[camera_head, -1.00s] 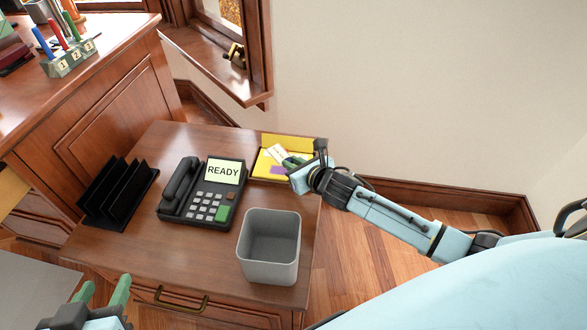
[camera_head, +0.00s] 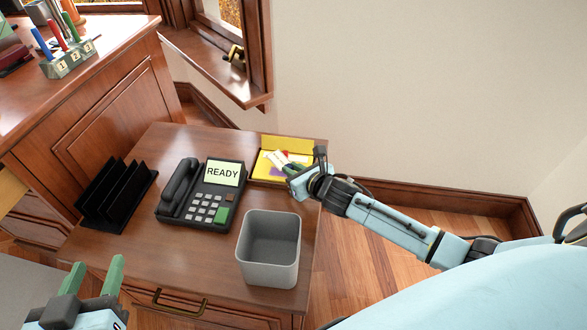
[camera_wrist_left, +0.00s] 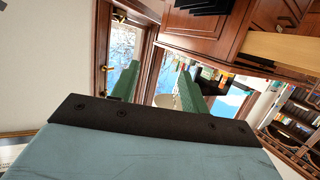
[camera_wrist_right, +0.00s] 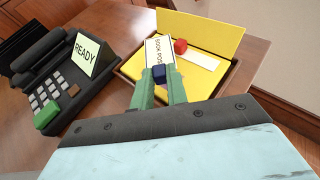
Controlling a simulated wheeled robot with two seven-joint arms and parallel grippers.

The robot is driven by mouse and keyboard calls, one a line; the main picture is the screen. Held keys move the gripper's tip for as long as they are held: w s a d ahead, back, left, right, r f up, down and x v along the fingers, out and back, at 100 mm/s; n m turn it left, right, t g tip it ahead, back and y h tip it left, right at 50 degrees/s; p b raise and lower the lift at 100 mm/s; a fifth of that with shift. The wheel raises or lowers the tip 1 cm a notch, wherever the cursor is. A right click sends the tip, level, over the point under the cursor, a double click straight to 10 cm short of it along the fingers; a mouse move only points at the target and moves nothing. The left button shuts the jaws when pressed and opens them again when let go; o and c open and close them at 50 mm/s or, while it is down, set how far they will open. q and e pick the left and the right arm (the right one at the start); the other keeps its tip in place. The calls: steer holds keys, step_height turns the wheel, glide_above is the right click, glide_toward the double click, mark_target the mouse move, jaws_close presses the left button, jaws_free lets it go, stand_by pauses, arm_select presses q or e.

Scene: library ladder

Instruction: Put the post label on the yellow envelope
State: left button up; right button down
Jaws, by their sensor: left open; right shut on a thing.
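My right gripper (camera_wrist_right: 158,88) is shut on the post label (camera_wrist_right: 158,50), a small white card with dark print and a blue block at its near end. It holds the label over the yellow envelope (camera_wrist_right: 133,68); whether they touch I cannot tell. In the head view my right gripper (camera_head: 292,165) partly covers the envelope (camera_head: 264,166). A red round piece (camera_wrist_right: 180,46) and a white strip (camera_wrist_right: 202,60) show on the envelope. My left gripper (camera_head: 92,274) is open and empty at the lower left.
A black phone (camera_head: 203,192) reading READY stands left of the envelope. A grey open bin (camera_head: 269,250) stands at the desk's front right. A black rack (camera_head: 116,194) is at the left. A wall rises behind the desk (camera_head: 180,262).

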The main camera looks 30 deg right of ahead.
steer(key=shift+f, duration=0.2)
steer(key=c, duration=1.4)
jaws_free()
arm_select(q)
steer(key=shift+w+d+r+t, duration=0.1)
steer(key=shift+w+r+t, duration=0.15)
steer(key=shift+r, duration=0.25)
arm_select(e)
steer(key=shift+r, duration=0.15)
